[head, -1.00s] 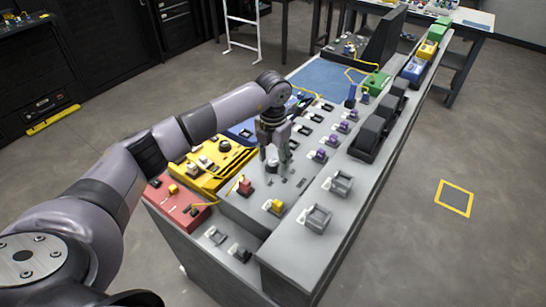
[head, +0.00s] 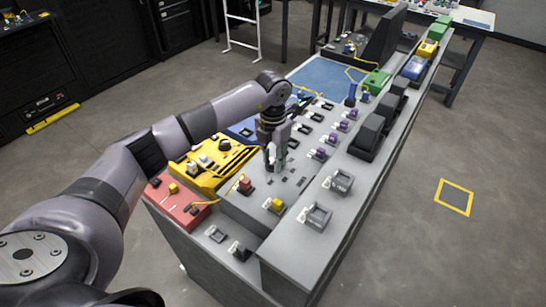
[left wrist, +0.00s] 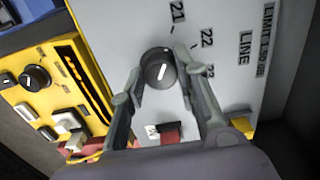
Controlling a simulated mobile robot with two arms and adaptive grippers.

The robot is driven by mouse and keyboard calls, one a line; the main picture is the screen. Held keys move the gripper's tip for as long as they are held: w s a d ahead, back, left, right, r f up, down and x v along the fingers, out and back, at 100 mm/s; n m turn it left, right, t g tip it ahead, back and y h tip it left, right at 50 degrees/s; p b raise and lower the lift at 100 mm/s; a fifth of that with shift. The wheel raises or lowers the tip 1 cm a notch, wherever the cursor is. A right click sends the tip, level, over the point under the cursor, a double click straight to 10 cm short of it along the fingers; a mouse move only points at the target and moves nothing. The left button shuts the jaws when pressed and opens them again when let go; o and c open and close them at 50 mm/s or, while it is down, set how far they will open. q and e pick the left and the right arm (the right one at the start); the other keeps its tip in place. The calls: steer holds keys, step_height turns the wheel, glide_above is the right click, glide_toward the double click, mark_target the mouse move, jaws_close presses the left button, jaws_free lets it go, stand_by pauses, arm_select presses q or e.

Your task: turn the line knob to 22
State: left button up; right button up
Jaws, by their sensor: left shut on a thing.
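The line knob (left wrist: 158,68) is a round black dial with a white mark, on a light grey panel printed "LINE". In the left wrist view the labels 21 (left wrist: 178,12) and 22 (left wrist: 206,38) lie above and to its right, with a third partly covered by a finger. The mark leans up and slightly right, roughly toward 21. My left gripper (head: 274,164) reaches down to the panel and is shut on the knob, one finger on each side. In the head view the gripper hides the knob. My right gripper is not in view.
A yellow unit (head: 214,163) with knobs and switches sits left of the gripper. A red button (head: 245,184) and a yellow one (head: 275,204) are nearby on the grey panel. A raised ledge with grey holders (head: 318,216) runs along the right.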

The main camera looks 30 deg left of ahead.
arm_select(q)
steer(key=shift+f+m+b, duration=0.1)
steer(key=shift+m+b, duration=1)
steer(key=shift+m, duration=0.3)
steer(key=m+b, duration=0.1)
steer(key=m, duration=0.2)
steer(key=shift+b, duration=0.35)
steer(key=shift+m+b, duration=0.45)
steer(key=shift+m, duration=0.45)
steer(key=o, duration=1.2)
steer(key=shift+c, duration=0.2)
